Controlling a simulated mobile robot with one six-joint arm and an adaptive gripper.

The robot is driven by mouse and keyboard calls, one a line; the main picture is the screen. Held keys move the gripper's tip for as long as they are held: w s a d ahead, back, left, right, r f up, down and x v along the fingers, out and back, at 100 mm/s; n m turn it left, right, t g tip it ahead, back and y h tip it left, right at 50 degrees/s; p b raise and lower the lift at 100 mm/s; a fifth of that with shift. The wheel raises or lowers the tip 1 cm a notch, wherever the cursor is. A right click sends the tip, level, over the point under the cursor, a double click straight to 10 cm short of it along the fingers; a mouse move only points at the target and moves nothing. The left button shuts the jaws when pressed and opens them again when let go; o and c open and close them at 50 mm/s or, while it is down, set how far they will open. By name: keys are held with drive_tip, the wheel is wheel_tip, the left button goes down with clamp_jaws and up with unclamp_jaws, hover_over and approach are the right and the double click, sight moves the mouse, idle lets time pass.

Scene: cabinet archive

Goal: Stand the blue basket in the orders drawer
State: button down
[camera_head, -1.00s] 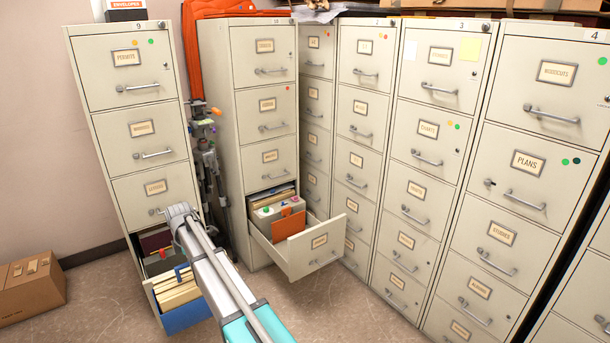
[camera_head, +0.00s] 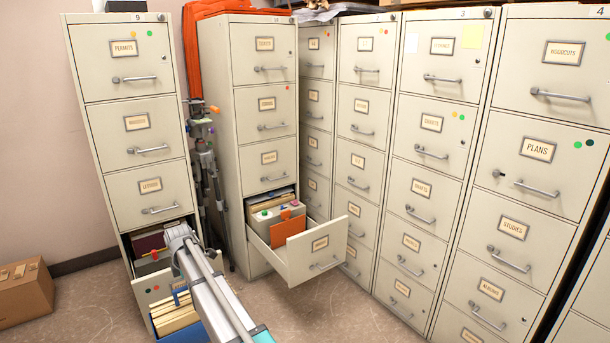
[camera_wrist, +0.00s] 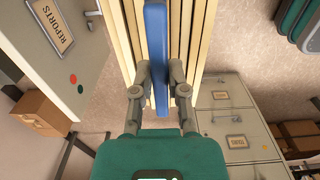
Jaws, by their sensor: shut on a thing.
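The blue basket (camera_head: 181,336) holds several cream folders and shows at the lower left in the head view, in front of the left cabinet. In the wrist view its blue handle (camera_wrist: 155,30) stands between the two fingers of my gripper (camera_wrist: 159,78), which are shut on it. The basket appears upright; its underside is out of view. In the middle cabinet one drawer (camera_head: 320,262) is pulled out, with grey boxes and an orange divider inside; its label is too small to read. The left cabinet's low drawer (camera_head: 150,289) is also open, holding dark folders.
In the wrist view a drawer front labelled REPORTS (camera_wrist: 63,40), with a red and a green dot, stands close beside the basket. A tripod (camera_head: 205,175) stands between the left and middle cabinets. A cardboard box (camera_head: 25,290) is on the floor at left. Floor is clear before the middle cabinet.

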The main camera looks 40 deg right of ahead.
drive_tip(key=shift+f+b, duration=2)
drive_tip(key=shift+f, duration=0.45)
drive_tip(key=shift+a, duration=0.15)
